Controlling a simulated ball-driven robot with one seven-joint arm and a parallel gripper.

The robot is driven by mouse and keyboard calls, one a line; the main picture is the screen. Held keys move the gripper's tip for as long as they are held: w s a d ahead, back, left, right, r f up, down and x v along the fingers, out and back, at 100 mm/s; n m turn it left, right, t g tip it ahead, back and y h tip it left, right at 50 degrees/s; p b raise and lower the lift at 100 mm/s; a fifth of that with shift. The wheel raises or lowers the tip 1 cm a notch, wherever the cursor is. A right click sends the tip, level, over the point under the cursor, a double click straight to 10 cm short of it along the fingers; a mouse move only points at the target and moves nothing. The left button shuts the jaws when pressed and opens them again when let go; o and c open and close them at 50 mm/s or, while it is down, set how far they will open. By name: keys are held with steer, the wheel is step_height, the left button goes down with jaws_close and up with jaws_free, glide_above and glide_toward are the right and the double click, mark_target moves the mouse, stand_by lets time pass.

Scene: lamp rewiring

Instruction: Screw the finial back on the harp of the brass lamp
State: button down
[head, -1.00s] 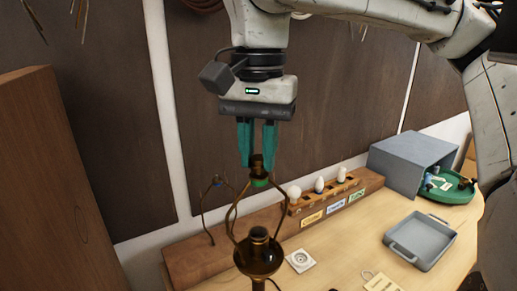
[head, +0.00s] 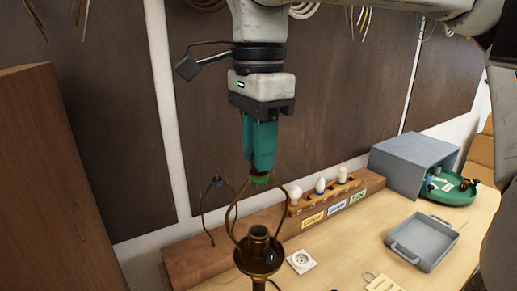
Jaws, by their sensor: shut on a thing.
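The brass lamp (head: 258,250) stands in the foreground of the head view, with its socket inside the open loop of the harp (head: 230,216). A small green band (head: 261,180) shows at the harp's top. My gripper (head: 262,167) points straight down at the harp's top, its teal fingers close together just above the green band. It is shut on the finial, which the fingers hide. I cannot see how the finial sits on the thread.
A second harp (head: 203,212) stands at left on the wooden ledge. Bulbs sit in a labelled wooden rack (head: 325,203). A grey tray (head: 421,241), a blue-grey box (head: 413,163) and a green dish (head: 450,194) lie at right. A white socket plate (head: 301,261) lies beside the lamp.

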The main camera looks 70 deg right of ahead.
steer(key=c, duration=0.9)
jaws_free()
